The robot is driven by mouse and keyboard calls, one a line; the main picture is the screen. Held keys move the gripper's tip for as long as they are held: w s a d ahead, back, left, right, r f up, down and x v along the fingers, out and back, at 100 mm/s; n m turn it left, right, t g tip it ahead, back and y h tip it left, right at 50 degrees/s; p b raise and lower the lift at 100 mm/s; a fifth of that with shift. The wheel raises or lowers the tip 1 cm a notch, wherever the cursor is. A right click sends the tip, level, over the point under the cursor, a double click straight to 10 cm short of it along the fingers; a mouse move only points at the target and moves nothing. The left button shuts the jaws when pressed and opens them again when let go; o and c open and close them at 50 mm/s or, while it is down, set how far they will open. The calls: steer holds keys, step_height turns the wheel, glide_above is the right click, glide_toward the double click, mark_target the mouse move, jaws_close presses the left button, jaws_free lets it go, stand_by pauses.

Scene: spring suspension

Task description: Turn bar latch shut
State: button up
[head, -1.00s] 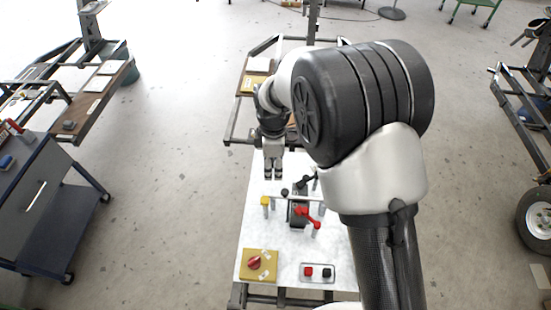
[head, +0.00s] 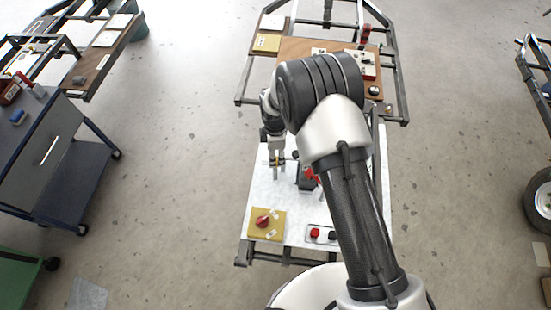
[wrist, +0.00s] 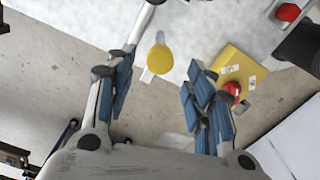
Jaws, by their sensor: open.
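My gripper (head: 277,172) is open over the left side of the white bench top (head: 262,195). In the wrist view its blue-padded fingers (wrist: 158,82) stand apart, with a yellow round cap (wrist: 160,59) on a pale post showing in the gap between them. I cannot tell how deep the fingers reach around it. A grey bar (wrist: 143,22) ends near the left finger in that view. In the head view a dark block (head: 306,182) with a red handle (head: 312,174) stands just right of my gripper. My arm and gripper hide much of the latch, so its bar's position is unclear.
A wooden bench (head: 295,47) with devices stands behind. A blue cart (head: 60,160) is at left. Open floor lies on both sides.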

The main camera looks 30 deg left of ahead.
steer(key=shift+f, duration=1.9)
steer(key=shift+c, duration=0.4)
steer(key=c, duration=1)
